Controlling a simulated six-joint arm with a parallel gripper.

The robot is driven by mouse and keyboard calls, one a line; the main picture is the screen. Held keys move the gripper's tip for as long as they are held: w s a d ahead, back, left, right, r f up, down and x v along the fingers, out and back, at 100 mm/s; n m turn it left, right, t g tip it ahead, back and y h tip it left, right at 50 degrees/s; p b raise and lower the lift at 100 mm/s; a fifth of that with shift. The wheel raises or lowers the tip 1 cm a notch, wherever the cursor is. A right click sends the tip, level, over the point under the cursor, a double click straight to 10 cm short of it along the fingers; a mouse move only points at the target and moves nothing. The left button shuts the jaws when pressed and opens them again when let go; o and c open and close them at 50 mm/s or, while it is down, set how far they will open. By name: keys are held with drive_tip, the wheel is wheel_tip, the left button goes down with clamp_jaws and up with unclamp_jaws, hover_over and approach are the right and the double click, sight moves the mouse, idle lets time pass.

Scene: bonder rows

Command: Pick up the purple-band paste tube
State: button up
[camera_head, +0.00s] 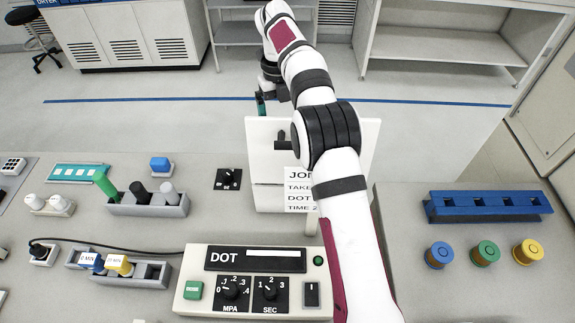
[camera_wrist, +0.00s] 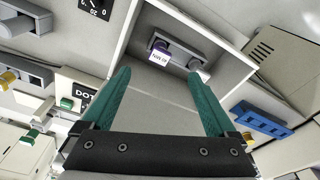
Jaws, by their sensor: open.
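My gripper (camera_wrist: 158,73) is open, with its two teal fingers apart and nothing between them. In the head view my gripper (camera_head: 262,104) is at the far side of a white open box (camera_head: 271,135), partly hidden by my arm. In the wrist view the fingers point into this box (camera_wrist: 221,48).
A sign stands before the box, partly behind my arm. A dispenser marked DOT (camera_head: 216,257) is at the front. Grey racks (camera_head: 148,209) with coloured tubes are left. A blue rack (camera_head: 487,207) and three coloured spools are right. The box walls surround the holder closely.

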drive_tip(key=f, duration=0.4)
drive_tip(key=s+f, duration=0.1)
drive_tip(key=f, duration=0.4)
drive_tip(key=s+d+f, duration=0.1)
drive_tip(key=f, duration=0.4)
drive_tip(key=shift+s+f, duration=0.15)
drive_tip(key=shift+f, duration=0.05)
clamp_jaws()
